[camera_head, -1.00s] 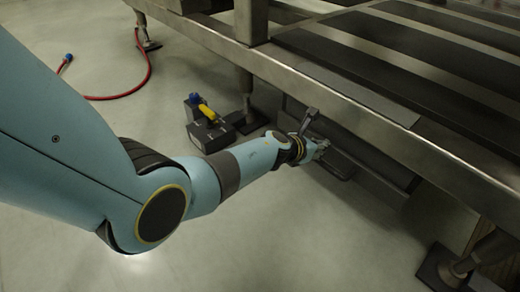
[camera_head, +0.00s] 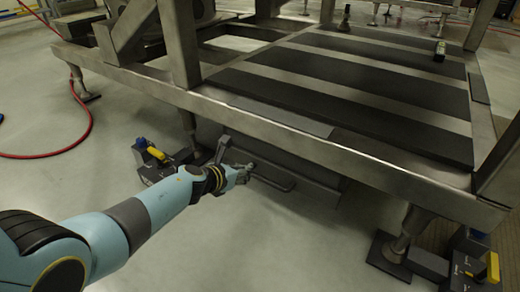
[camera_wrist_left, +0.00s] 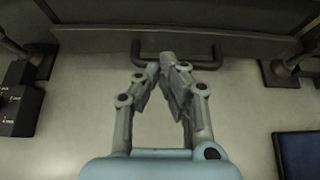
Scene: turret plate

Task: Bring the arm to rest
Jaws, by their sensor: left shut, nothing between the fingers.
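My left arm comes in from the lower left in the head view. Its left gripper (camera_head: 243,172) is in front of the dark panel under the front edge of the metal platform. In the left wrist view the left gripper (camera_wrist_left: 168,68) has its fingertips together and holds nothing. A dark bar handle (camera_wrist_left: 207,62) on the panel shows just beyond the fingertips; whether they touch it I cannot tell. My right gripper is in neither view.
The metal platform (camera_head: 290,131) with dark strips stands over the arm on legs with foot pads. A dark device with a yellow part (camera_head: 154,153) sits left of the gripper, another (camera_head: 492,268) at lower right. A red hose (camera_head: 78,140) lies at left. Floor in front is clear.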

